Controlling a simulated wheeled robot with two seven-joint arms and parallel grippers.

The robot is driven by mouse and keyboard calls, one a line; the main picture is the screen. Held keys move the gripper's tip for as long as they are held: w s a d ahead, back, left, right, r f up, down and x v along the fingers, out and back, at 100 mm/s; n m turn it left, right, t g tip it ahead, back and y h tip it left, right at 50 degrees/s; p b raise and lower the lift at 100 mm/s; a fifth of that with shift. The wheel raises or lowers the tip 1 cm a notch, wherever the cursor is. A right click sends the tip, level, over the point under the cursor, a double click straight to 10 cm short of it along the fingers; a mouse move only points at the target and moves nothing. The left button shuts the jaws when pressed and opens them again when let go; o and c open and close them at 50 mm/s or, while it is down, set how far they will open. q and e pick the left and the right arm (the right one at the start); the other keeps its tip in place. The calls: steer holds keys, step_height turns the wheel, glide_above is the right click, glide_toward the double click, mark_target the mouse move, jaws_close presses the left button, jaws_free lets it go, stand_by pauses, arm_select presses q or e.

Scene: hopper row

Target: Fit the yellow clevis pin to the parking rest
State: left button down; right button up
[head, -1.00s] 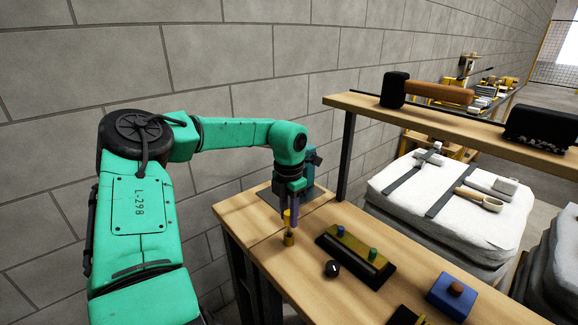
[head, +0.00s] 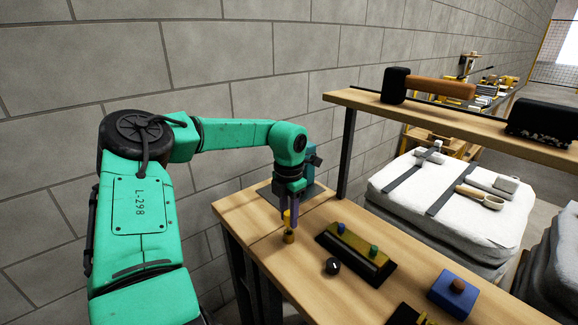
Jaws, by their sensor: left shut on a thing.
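A small brass-coloured cylindrical holder (head: 288,237), which looks like the parking rest, stands on the bench directly under the pin. The pin's lower end meets or overlaps the holder's top in this view; I cannot tell how far it is inside. My right gripper is not in view.
A dark block with a yellow top (head: 355,252) bears a blue and a green knob. A black knob (head: 332,266) and a blue block (head: 453,296) are nearby. A raised shelf (head: 350,100) holds a mallet (head: 425,88). A block wall stands behind my arm.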

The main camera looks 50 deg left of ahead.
arm_select(q)
steer(key=shift+f+b, duration=0.65)
steer(key=shift+f, duration=0.15)
steer(key=c, duration=0.5)
jaws_free()
steer(key=shift+r, duration=0.1)
step_height(320, 180, up, 14)
steer(key=shift+r, duration=0.25)
